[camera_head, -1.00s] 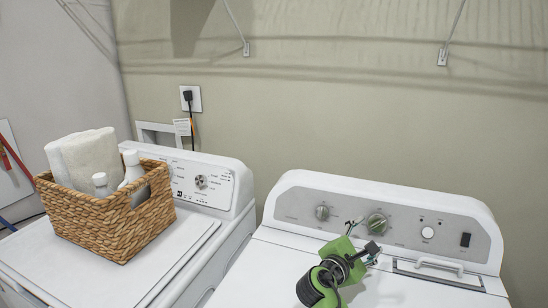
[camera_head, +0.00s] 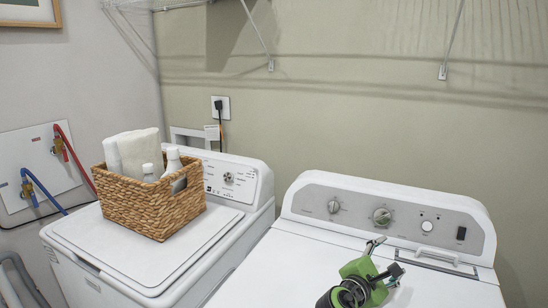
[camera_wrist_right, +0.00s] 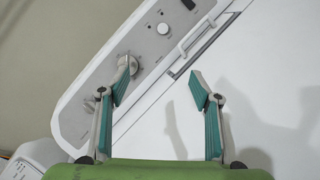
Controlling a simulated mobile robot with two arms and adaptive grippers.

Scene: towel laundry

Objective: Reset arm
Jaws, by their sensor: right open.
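My right gripper (camera_head: 385,258) is over the top of the right-hand white machine (camera_head: 262,272), in front of its control panel. In the right wrist view my right gripper (camera_wrist_right: 160,85) has its two teal-padded fingers spread apart with nothing between them. Beyond the fingers are the panel's knob (camera_wrist_right: 124,63) and a handle (camera_wrist_right: 197,40). My left gripper is in neither view.
A wicker basket (camera_head: 150,208) with a white towel (camera_head: 136,150) and white bottles stands on the left-hand machine (camera_head: 85,240). Red and blue hoses (camera_head: 45,190) run along the left wall. The right-hand machine's top is otherwise clear.

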